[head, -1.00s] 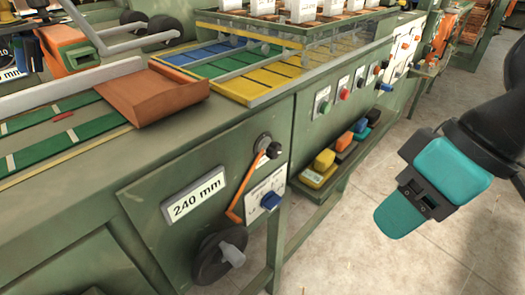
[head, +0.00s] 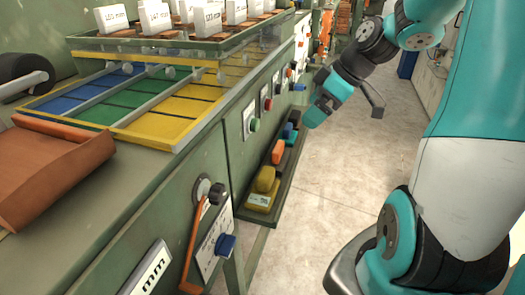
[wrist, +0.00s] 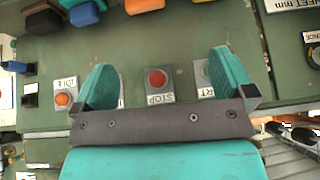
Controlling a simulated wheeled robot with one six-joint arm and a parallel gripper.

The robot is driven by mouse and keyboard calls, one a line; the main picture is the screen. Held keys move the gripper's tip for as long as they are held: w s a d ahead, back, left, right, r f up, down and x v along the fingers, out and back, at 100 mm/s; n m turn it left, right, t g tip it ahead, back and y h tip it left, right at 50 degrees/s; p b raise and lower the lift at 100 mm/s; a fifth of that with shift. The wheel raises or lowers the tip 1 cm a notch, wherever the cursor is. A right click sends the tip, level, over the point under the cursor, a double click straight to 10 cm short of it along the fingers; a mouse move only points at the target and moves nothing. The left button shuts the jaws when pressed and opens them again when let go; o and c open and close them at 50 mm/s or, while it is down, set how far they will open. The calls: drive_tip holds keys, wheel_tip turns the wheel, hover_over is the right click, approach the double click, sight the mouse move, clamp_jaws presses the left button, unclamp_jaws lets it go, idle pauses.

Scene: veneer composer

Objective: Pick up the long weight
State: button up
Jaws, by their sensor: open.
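Several coloured blocks sit on a low green ledge (head: 247,217) along the machine's front: a yellow block (head: 263,184), an orange block (head: 277,152) and blue ones (head: 289,132) farther back. I cannot tell which is the long weight. In the wrist view an orange block (wrist: 144,5) and a blue block (wrist: 84,13) are cut by the top edge.
The green machine front carries a red stop button (wrist: 156,79) and an orange lamp button (wrist: 63,99). An orange crank (head: 196,238) and blue knob (head: 225,244) stick out nearer me. A rack of white blocks (head: 155,17) stands above. The floor (head: 325,180) right of the ledge is clear.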

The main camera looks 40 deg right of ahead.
drive_tip(key=d, duration=0.2)
approach(279, 146)
drive_tip(key=x, duration=0.5)
drive_tip(key=shift+s+a+f, duration=0.1)
drive_tip(key=shift+s, duration=0.05)
drive_tip(key=shift+p+x, duration=0.65)
drive_tip(key=shift+x, duration=2.2)
drive_tip(key=c, duration=1.5)
drive_tip(key=shift+c, duration=0.2)
